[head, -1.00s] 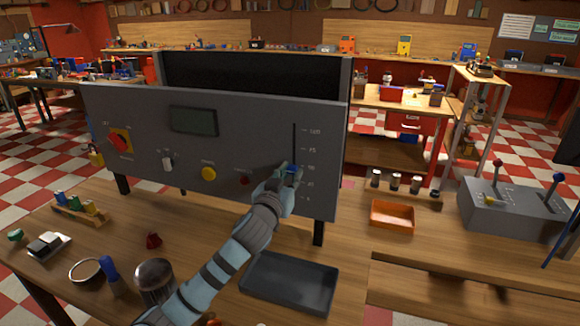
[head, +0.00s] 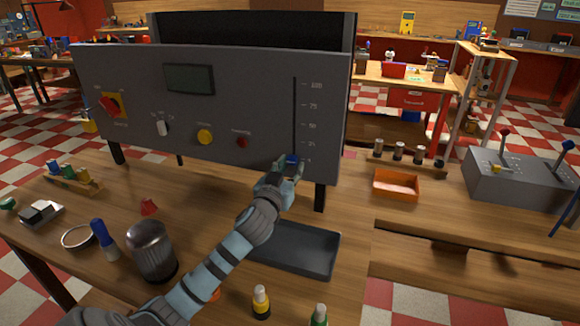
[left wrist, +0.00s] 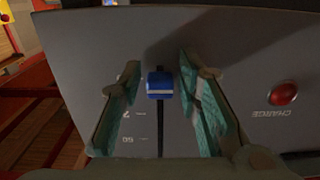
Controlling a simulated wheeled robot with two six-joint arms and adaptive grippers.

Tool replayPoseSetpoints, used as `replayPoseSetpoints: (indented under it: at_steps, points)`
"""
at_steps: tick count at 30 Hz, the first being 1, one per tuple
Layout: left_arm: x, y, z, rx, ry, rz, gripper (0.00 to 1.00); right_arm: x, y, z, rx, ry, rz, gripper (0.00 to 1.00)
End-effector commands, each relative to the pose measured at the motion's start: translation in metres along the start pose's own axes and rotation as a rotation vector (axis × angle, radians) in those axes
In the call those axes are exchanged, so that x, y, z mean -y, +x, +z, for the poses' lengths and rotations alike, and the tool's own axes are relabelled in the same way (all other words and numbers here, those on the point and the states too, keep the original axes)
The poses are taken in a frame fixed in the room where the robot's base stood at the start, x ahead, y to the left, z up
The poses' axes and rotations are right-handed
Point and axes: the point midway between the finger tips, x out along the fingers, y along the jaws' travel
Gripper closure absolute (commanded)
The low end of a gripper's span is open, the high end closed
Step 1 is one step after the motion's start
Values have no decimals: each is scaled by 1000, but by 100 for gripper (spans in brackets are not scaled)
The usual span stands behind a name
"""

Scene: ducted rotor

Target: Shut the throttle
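The throttle is a blue slider knob (head: 292,160) in a vertical slot on the right of the grey control panel (head: 120,75). It sits at the bottom of the slot, level with the lowest scale mark. My left gripper (head: 281,172) is at the knob, just in front of the panel. In the left wrist view, which shows the panel upside down, the blue knob (left wrist: 160,84) lies between the two open fingers of my left gripper (left wrist: 160,95), with a gap on either side. My right gripper is not in view.
The panel also carries a red switch (head: 110,104), a yellow button (head: 205,137) and a red button (head: 242,142). A dark tray (head: 292,250) lies below the gripper. An orange bin (head: 396,185) and a grey lever box (head: 515,185) stand to the right.

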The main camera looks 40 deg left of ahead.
Motion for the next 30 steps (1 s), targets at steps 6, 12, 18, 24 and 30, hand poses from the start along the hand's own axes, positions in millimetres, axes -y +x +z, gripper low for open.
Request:
replayPoseSetpoints:
  at_steps: [6, 12, 18, 24, 30]
  points:
    - [0, 0, -3, -6, 1, 1, 58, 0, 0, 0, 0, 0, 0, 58]
    - [0, -8, -3, -7, 4, 2, 58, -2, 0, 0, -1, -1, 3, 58]
    - [-1, -57, -2, -6, 7, 5, 58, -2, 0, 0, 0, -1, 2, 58]
    - [-1, -106, -1, -3, 5, 3, 58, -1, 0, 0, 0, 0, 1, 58]
    - [-1, -120, -1, -5, 1, 1, 58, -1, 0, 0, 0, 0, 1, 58]
